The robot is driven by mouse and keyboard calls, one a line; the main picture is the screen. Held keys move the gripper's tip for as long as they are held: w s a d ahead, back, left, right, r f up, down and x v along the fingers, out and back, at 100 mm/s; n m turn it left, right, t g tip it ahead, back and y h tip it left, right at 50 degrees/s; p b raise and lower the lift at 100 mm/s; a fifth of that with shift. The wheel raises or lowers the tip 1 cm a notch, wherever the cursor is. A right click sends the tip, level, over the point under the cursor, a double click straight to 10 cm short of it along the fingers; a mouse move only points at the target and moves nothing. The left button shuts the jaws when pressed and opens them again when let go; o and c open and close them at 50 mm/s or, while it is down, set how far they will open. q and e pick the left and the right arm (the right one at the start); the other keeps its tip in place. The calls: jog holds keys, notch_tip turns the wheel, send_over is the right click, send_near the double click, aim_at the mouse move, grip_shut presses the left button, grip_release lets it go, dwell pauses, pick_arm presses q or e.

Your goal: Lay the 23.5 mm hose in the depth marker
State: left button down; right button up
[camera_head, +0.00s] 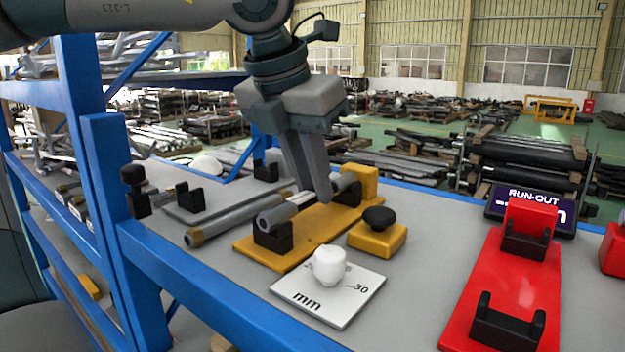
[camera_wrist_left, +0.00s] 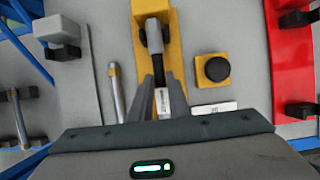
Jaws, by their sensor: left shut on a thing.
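The depth marker is a yellow plate (camera_head: 318,232) with two black cradles and a yellow stop block (camera_head: 362,180) at its far end. A grey hose (camera_head: 278,215) lies lengthwise over the plate, its near end at the near black cradle (camera_head: 272,238) and its far end at the far cradle. My left gripper (camera_head: 322,194) reaches down from above and is shut on the hose around its middle. In the left wrist view the hose (camera_wrist_left: 161,100), with a white label too small to read, runs between the fingers (camera_wrist_left: 160,88). My right gripper is not in view.
A yellow block with a black knob (camera_head: 379,232) stands right of the plate. A white "mm" card (camera_head: 345,300) with a white knob is in front. A brass-ended tube (camera_head: 225,222) lies left. The red run-out stand (camera_head: 510,285) is at the right.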

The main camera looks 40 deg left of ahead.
pick_arm(q)
jog(key=c, duration=1.6)
grip_release()
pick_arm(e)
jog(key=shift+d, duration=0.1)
pick_arm(q)
jog(key=shift+r, duration=0.15)
jog(key=shift+s+r, duration=0.25)
jog(key=shift+r, duration=0.3)
jog(key=b+v, duration=0.2)
jog(key=v, duration=1.4)
jog(key=shift+b, duration=0.35)
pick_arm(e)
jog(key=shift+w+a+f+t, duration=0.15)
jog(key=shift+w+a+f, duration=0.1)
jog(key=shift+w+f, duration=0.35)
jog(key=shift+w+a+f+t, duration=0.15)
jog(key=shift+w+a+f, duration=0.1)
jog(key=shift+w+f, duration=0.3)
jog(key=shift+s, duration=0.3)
